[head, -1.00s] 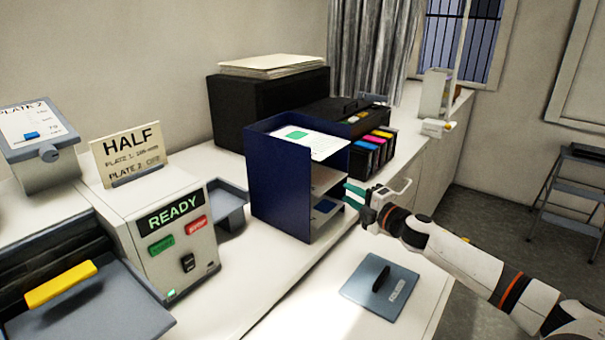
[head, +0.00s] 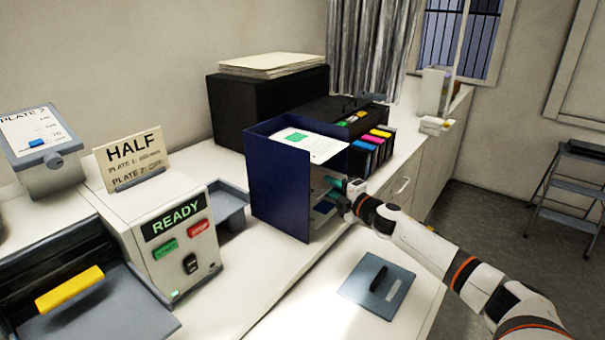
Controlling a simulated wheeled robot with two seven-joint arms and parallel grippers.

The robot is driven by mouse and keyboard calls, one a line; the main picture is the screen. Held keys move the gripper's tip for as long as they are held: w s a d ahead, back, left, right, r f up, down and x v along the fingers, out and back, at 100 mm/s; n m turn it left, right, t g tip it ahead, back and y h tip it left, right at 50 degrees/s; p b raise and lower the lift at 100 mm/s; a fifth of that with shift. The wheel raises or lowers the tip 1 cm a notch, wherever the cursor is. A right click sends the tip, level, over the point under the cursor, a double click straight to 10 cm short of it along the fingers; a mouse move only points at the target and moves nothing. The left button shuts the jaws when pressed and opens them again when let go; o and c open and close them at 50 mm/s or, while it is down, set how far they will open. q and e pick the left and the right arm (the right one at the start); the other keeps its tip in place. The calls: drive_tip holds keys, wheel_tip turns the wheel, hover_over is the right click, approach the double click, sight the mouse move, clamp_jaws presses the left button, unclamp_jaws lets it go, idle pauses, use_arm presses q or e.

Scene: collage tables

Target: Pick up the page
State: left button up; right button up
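A dark blue tray rack (head: 277,187) with shelves stands on the counter, its open side facing right. A white page with a green square (head: 320,147) lies on its top level and sticks out past the front. A blue patch, seemingly on another page (head: 323,207), shows on a low shelf, partly hidden. My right gripper (head: 334,191) is at the rack's open side, its teal fingertips reaching in between the shelves, below the top page. Its fingers appear apart with nothing held. My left gripper is not in view.
A grey plate with a black handle (head: 378,281) lies on the white surface in front of the rack. A machine with a READY label (head: 175,219) stands left. Ink cartridges (head: 371,148) and a black printer (head: 265,103) are behind the rack.

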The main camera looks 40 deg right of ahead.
clamp_jaws()
idle(0.3)
